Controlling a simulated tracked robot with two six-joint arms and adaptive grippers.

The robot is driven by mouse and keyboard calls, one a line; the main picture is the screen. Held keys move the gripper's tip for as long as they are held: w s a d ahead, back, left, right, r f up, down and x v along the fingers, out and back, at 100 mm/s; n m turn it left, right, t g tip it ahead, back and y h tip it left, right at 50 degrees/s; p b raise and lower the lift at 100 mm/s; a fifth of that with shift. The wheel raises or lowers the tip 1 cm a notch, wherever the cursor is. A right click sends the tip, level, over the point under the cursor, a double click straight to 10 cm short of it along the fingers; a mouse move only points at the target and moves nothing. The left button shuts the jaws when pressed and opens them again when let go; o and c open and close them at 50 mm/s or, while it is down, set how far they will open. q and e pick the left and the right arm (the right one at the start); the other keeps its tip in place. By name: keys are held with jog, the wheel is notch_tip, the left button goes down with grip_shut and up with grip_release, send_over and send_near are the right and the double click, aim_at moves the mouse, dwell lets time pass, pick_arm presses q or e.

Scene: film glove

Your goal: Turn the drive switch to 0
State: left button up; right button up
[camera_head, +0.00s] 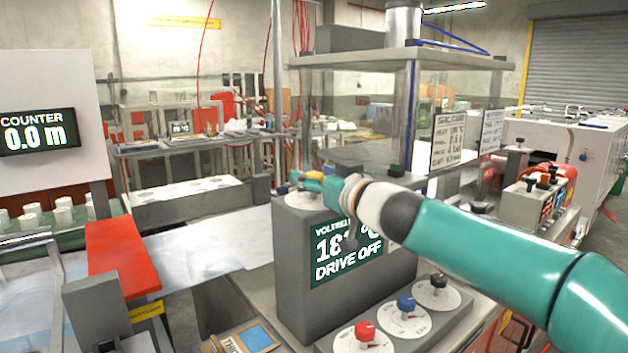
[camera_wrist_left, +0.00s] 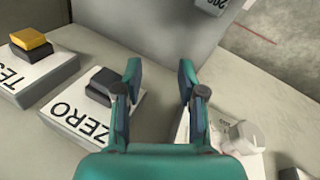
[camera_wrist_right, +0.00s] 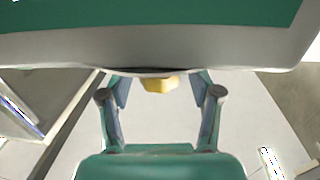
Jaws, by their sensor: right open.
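My right gripper (camera_head: 308,183) reaches in from the right, over the top of the grey console and in front of part of a white dial plate (camera_head: 298,201). In the right wrist view it (camera_wrist_right: 160,90) is open, with a small yellow piece (camera_wrist_right: 158,84) just beyond and between its fingertips, under a grey edge. The console display (camera_head: 345,250) reads DRIVE OFF, partly hidden by my wrist. Red (camera_head: 365,331), blue (camera_head: 405,304) and black (camera_head: 438,281) knobs sit on the lower front. I cannot tell which is the drive switch. My left gripper (camera_wrist_left: 160,82) is open and empty.
The left wrist view shows a black ZERO button (camera_wrist_left: 104,84) and a yellow TEST button (camera_wrist_left: 31,41) beside my left gripper. A glass cabinet (camera_head: 350,110) stands behind the console. A red block (camera_head: 122,255) lies at left, and a counter screen (camera_head: 36,132) reads 0.0 m.

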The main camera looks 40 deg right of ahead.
jog(key=shift+w, duration=0.25)
jog(key=c, duration=1.2)
jog(key=shift+d+r+p, duration=0.1)
jog(key=shift+p, duration=0.5)
jog(key=shift+o, duration=0.2)
jog(key=n+y+p, duration=0.2)
jog(key=y+p, duration=0.2)
jog(key=p, duration=0.2)
jog(key=n+g+y+p, duration=0.1)
jog(key=n+y+p, duration=0.2)
jog(key=p, duration=0.3)
jog(key=n+y+p, duration=0.2)
jog(key=y+p, duration=0.2)
jog(key=p, duration=0.2)
jog(key=shift+r+n+y, duration=0.15)
jog(key=shift+n+y, duration=0.15)
jog(key=shift+f+n+g+y+p, duration=0.2)
jog(key=shift+n+g+y+p, duration=0.55)
jog(key=shift+y+p, duration=0.3)
